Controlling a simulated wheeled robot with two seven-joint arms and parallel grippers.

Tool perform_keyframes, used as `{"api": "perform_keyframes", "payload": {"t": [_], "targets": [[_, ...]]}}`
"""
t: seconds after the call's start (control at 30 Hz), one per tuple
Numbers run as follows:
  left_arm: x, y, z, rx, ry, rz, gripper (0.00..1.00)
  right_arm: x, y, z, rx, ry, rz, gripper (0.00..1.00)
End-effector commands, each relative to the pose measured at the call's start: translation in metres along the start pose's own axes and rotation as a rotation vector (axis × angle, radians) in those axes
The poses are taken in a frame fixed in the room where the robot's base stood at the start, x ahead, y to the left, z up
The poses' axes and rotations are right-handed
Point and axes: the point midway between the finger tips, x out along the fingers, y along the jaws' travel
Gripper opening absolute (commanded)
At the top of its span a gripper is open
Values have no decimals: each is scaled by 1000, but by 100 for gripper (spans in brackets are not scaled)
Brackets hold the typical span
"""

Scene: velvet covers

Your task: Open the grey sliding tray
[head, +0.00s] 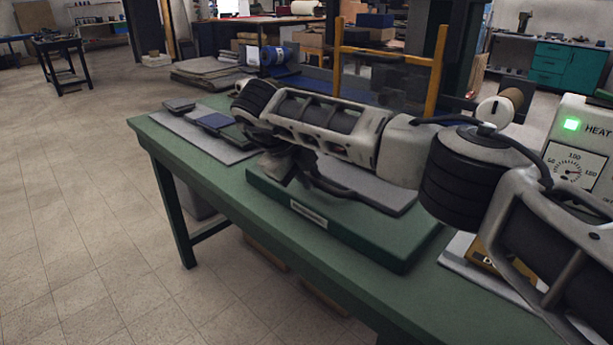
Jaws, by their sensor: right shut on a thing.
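The grey sliding tray (388,197) is a flat slab lying on a green base block (345,228) on the green table. The base block has a pale label on its front side. My right arm crosses above the tray from the right and hides much of it. My right gripper (290,168) points down at the tray's left end and is shut on it. The exact place of the grip is dark and partly hidden by the fingers. My left gripper is not in view.
A grey mat with dark flat pieces (213,122) lies on the table (190,148) at the left. A pale heater box with a dial and green light (572,124) stands at the right. A wooden frame (438,70) rises behind. Floor is free at the left.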

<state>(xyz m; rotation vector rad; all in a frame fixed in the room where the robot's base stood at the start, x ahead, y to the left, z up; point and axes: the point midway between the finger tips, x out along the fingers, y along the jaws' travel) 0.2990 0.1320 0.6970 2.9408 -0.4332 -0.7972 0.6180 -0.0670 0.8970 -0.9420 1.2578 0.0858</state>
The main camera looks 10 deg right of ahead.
Motion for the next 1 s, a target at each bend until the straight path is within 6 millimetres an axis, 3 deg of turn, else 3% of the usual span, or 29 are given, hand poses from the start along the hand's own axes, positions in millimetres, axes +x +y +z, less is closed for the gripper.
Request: {"api": "perform_keyframes", "payload": {"t": [0.73,0.77,0.8,1.0], "targets": [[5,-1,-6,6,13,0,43,-12,14,6,14,8,-3,0],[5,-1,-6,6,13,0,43,-12,14,6,14,8,-3,23],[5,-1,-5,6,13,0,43,-12,14,6,14,8,-3,34],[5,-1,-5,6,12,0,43,-11,14,6,13,8,-2,36]]}}
